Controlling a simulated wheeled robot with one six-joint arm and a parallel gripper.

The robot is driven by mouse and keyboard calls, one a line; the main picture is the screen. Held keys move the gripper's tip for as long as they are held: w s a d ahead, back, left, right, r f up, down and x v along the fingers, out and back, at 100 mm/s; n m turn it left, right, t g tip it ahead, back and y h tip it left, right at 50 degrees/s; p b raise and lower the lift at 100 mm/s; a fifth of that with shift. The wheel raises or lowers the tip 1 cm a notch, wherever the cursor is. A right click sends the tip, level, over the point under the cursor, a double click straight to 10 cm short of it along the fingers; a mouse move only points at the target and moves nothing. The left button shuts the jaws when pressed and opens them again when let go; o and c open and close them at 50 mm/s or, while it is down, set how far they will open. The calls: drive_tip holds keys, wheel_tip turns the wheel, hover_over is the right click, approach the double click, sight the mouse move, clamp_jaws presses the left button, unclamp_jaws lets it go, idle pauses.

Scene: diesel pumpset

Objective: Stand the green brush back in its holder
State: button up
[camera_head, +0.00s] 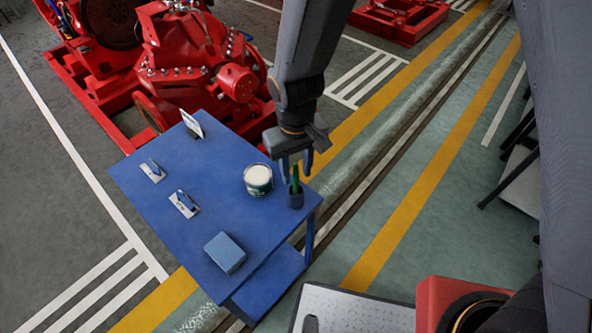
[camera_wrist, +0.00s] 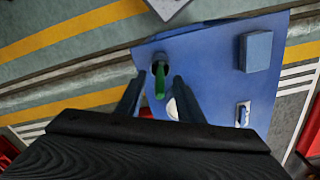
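The green brush (camera_head: 295,181) stands roughly upright, its lower end inside the small dark blue holder (camera_head: 296,200) near the right corner of the blue table. My gripper (camera_head: 297,168) is over the brush, with its fingers apart and pointing down. In the wrist view the brush (camera_wrist: 160,84) shows between the two open fingers of my gripper (camera_wrist: 157,86), with a gap on each side. The dark holder (camera_wrist: 160,65) shows beyond the brush there. How deep the brush sits is hidden.
A can with a white top (camera_head: 258,179) stands left of the holder on the blue table (camera_head: 220,205). A blue box (camera_head: 225,253), two small blue-handled tools (camera_head: 184,203) and an upright white card (camera_head: 192,124) are also on it. Red pump machinery (camera_head: 190,60) is behind.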

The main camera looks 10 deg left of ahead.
drive_tip(key=shift+r+p, duration=2.85)
drive_tip(key=shift+r, duration=0.95)
drive_tip(key=w+d+r+m+b, duration=0.2)
drive_tip(key=d, duration=0.6)
drive_tip(key=w+d+r+m+b, duration=0.1)
drive_tip(key=w+d+r+m, duration=0.1)
drive_tip(key=d, duration=0.6)
drive_tip(key=s+d+r+m+b, duration=0.1)
drive_tip(key=d+m, duration=0.1)
drive_tip(key=d, duration=0.5)
drive_tip(key=s+d+m+t+b, duration=0.1)
drive_tip(key=s+d+m+b, duration=0.1)
drive_tip(key=d, duration=0.5)
drive_tip(key=shift+s+d+r, duration=0.3)
drive_tip(key=shift+r, duration=0.05)
